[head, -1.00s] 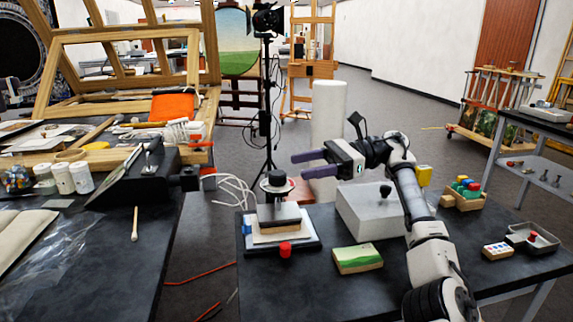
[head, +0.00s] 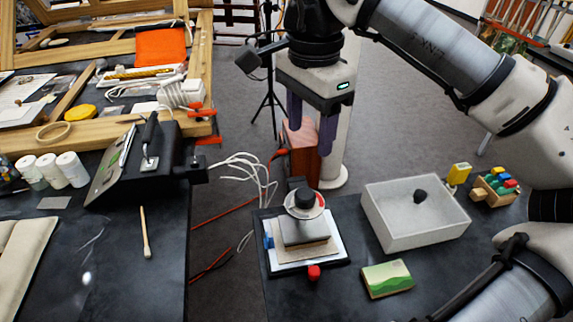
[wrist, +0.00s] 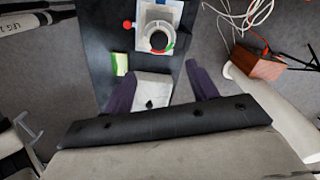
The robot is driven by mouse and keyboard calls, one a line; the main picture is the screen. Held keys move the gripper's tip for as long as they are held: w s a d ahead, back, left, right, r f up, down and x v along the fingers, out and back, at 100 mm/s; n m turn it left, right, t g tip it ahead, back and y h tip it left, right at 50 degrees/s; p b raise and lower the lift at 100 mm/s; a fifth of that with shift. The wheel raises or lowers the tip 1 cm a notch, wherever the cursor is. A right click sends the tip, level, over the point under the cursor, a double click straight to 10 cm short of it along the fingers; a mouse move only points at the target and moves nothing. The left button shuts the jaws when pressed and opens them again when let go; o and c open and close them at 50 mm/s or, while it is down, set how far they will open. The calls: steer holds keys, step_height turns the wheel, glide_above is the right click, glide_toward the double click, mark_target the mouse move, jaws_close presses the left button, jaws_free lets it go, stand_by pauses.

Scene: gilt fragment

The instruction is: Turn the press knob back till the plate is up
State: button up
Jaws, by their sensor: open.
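The press (head: 345,262) stands on the dark table in the head view, with a black round knob (head: 305,197) on top over a pale disc with a red mark. Below it, the grey plate (head: 303,229) lies over a tan board and a white sheet; I cannot tell whether plate and board touch. My gripper (head: 311,130) is above and behind the knob, fingers pointing down, open and empty. In the wrist view the knob (wrist: 158,40) shows beyond the fingertips of my gripper (wrist: 160,70), apart from them.
A pale box (head: 415,232) with a dark knob stands right of the press, and a green painted block (head: 387,278) lies in front. A reddish-brown box (head: 303,150) sits behind the press, near white cables (head: 250,175). A gap separates the left table.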

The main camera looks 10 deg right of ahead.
mark_target(306, 193)
step_height(306, 193, down, 14)
steer(key=b, duration=1)
steer(key=shift+s+r, duration=0.1)
steer(key=shift+r, duration=0.05)
steer(key=c, duration=1)
steer(key=shift+n, duration=0.3)
